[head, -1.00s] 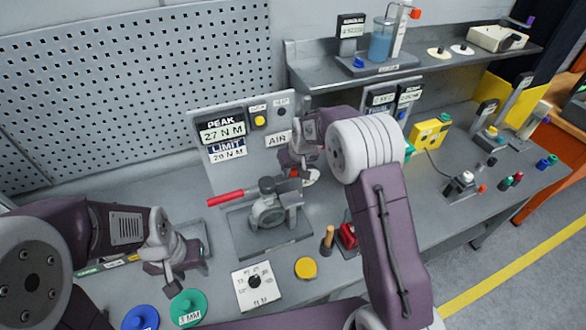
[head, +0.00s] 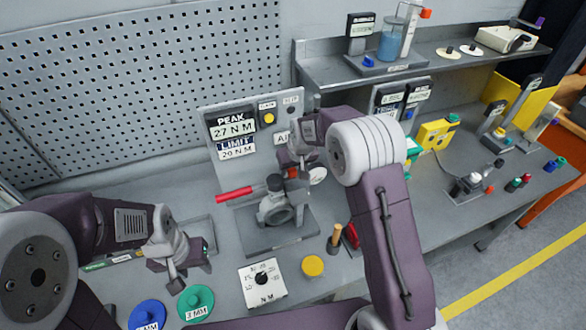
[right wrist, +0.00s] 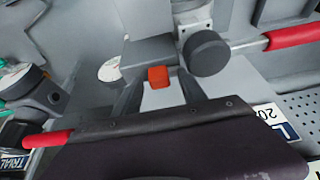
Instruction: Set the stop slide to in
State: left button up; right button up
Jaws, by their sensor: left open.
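The valve unit (head: 275,210) stands on a grey base plate, with a red-handled lever (head: 234,194) pointing left. In the right wrist view I see a dark round cap (right wrist: 207,53), a red handle (right wrist: 292,37) and a small orange-red block (right wrist: 158,77). I cannot tell surely which part is the stop slide. My right gripper (head: 291,168) is at the valve's upper right, close to the block. Its jaw opening is not clear, and its arm hides part of the bench. My left gripper (head: 179,278) is open and empty, above the bench left of the valve.
A panel with PEAK and LIMIT readouts (head: 232,138) stands behind the valve. A shelf (head: 430,72) is at the back right.

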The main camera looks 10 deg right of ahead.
jog(key=b+v, duration=0.2)
jog(key=v, duration=0.7)
jog(key=shift+b, duration=0.3)
jog(key=shift+w, duration=0.1)
